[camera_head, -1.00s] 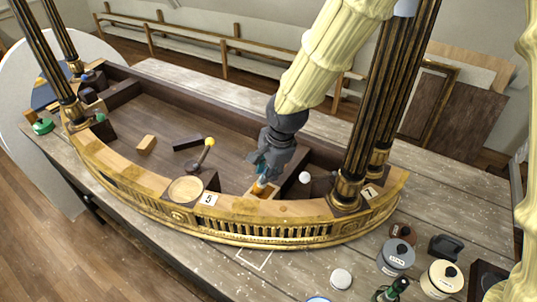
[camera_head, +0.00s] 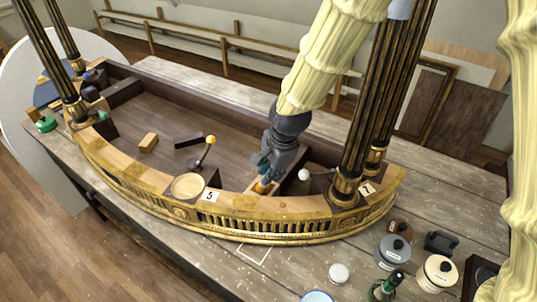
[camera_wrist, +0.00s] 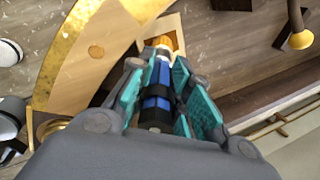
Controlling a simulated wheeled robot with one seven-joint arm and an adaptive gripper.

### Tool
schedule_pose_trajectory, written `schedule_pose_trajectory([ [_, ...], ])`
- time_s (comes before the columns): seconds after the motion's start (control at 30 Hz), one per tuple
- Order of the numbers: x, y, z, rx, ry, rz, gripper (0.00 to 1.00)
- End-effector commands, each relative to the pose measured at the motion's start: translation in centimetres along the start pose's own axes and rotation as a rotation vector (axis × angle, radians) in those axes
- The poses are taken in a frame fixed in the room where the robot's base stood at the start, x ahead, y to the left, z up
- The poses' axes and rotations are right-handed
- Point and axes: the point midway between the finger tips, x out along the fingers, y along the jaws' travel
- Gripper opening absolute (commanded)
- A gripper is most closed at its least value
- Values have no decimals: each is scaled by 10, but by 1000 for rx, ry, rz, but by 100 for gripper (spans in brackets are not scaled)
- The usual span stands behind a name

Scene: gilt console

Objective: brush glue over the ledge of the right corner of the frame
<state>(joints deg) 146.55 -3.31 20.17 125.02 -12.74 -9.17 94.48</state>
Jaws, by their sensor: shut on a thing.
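My gripper (camera_wrist: 157,100) is shut on a brush (camera_wrist: 160,85) with a blue and black handle and an orange tip. In the head view the gripper (camera_head: 268,168) points down at the inner side of the curved front rail of the gilt frame (camera_head: 250,222), right of the number 5 plate. The brush tip (camera_head: 262,187) is at a small pale wood piece by the rail's inner edge. In the wrist view the tip overlaps the pale wood ledge (camera_wrist: 166,27); I cannot tell whether they touch. Any glue there is too small to tell.
A white ball (camera_head: 304,175) and dark columns (camera_head: 358,130) stand right of my gripper. A yellow-knobbed lever (camera_head: 208,145) and a round pale disc (camera_head: 188,186) are left. Lidded pots (camera_head: 394,252) and a green bottle (camera_head: 387,286) stand at the front right.

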Motion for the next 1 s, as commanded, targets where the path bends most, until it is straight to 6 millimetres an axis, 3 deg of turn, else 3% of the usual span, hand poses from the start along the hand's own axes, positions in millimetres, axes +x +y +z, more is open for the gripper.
schedule_pose_trajectory([
  [1.0, -62, -14, 3, 0, 0, -1, 0],
])
